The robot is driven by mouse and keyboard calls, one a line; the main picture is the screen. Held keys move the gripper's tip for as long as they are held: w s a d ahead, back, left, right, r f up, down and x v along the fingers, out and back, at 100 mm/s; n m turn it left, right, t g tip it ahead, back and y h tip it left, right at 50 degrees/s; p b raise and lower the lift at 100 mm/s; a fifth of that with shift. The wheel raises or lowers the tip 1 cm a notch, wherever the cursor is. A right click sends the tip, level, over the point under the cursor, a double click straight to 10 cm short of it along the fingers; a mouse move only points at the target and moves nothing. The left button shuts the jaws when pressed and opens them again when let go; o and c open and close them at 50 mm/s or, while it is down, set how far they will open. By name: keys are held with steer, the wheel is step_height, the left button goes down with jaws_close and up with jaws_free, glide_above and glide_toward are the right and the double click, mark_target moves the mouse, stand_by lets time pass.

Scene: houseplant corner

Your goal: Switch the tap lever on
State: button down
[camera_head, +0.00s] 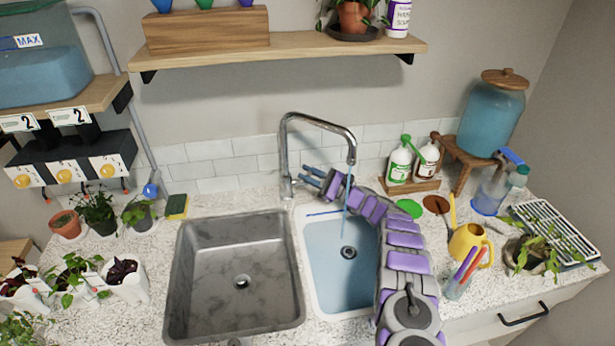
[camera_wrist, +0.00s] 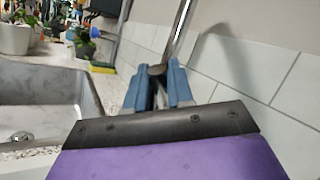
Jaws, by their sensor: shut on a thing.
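The chrome tap (camera_head: 284,150) rises behind the two basins, and its spout arches right over the right basin (camera_head: 325,290). A thin blue stream of water (camera_head: 347,192) runs from the spout into that basin. My gripper (camera_head: 304,178) reaches to the tap's base from the right. Its blue fingers are shut on the tap lever beside the tap's post. In the wrist view the fingers (camera_wrist: 157,80) close around a small dark metal piece, the lever (camera_wrist: 157,70), with the chrome post (camera_wrist: 181,30) just beyond. Most of the lever is hidden between the fingers.
The grey left basin (camera_head: 190,285) is empty. Soap bottles (camera_head: 400,163) and a yellow watering can (camera_head: 468,245) stand right of my arm. A sponge (camera_head: 177,207) and potted plants (camera_head: 95,210) are on the left. A wooden shelf (camera_head: 280,52) hangs above the tap.

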steer(key=shift+s+d+f+n, duration=0.1)
steer(key=shift+s+f+n, duration=0.15)
steer(key=shift+f+n, duration=0.15)
steer(key=shift+b, duration=0.3)
steer(key=c, duration=1.1)
jaws_free()
steer(key=shift+c, duration=0.2)
steer(key=shift+r, duration=0.1)
steer(key=shift+d, duration=0.15)
steer(key=s+d+p, duration=0.2)
steer(key=d, duration=1.1)
steer(key=shift+s+f+p, duration=0.2)
steer(key=shift+f+p, duration=0.1)
steer(key=shift+s+a, duration=0.1)
